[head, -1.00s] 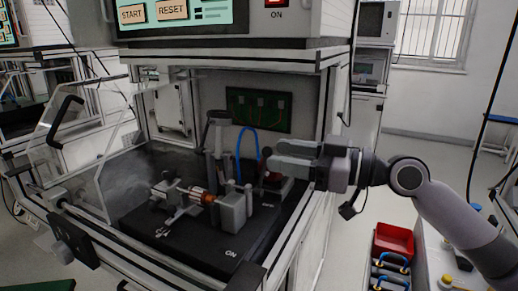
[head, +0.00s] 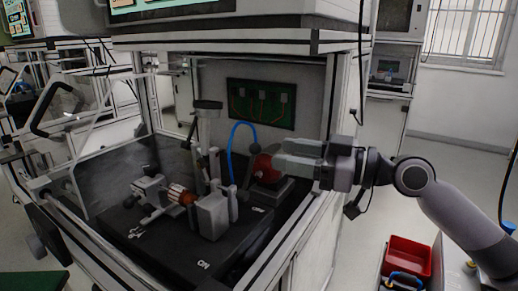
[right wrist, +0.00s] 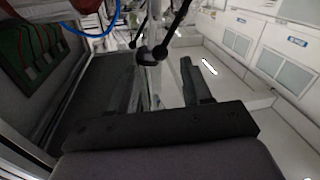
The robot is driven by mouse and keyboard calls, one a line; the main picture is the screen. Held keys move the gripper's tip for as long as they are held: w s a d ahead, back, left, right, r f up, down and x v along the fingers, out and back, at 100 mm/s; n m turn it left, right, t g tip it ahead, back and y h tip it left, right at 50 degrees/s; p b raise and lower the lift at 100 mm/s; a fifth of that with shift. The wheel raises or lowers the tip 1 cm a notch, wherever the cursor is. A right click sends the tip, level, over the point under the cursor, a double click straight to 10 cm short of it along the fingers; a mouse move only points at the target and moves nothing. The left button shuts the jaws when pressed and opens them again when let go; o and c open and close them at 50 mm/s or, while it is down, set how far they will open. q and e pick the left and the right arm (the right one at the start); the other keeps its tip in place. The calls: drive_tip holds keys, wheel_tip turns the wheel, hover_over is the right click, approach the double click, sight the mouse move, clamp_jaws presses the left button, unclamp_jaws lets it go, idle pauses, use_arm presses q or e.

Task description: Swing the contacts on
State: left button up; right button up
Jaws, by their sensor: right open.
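The test fixture stands on a dark base plate (head: 130,222) inside the open cabinet. The stator, with a copper-red end (head: 187,198), lies across the fixture beside a grey block (head: 212,216). A lever with a dark knob (head: 233,190) stands at the block's right. A red part (head: 263,168) sits on a dark box behind it. My right gripper (head: 278,160) is in the cabinet's right opening, level with the red part and overlapping it in the picture. It is open; contact cannot be told. In the right wrist view, a dark rounded knob (right wrist: 160,52) shows beyond the fingers. My left gripper is out of view.
A green board (head: 261,104) is on the back wall, with a blue hose (head: 236,132) before it. The clear hood (head: 75,130) is at left. A red bin (head: 408,255) stands at lower right.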

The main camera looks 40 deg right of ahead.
sight(256, 147)
drive_tip(key=shift+p+x, duration=1.45)
drive_tip(key=shift+x, duration=2.05)
clamp_jaws()
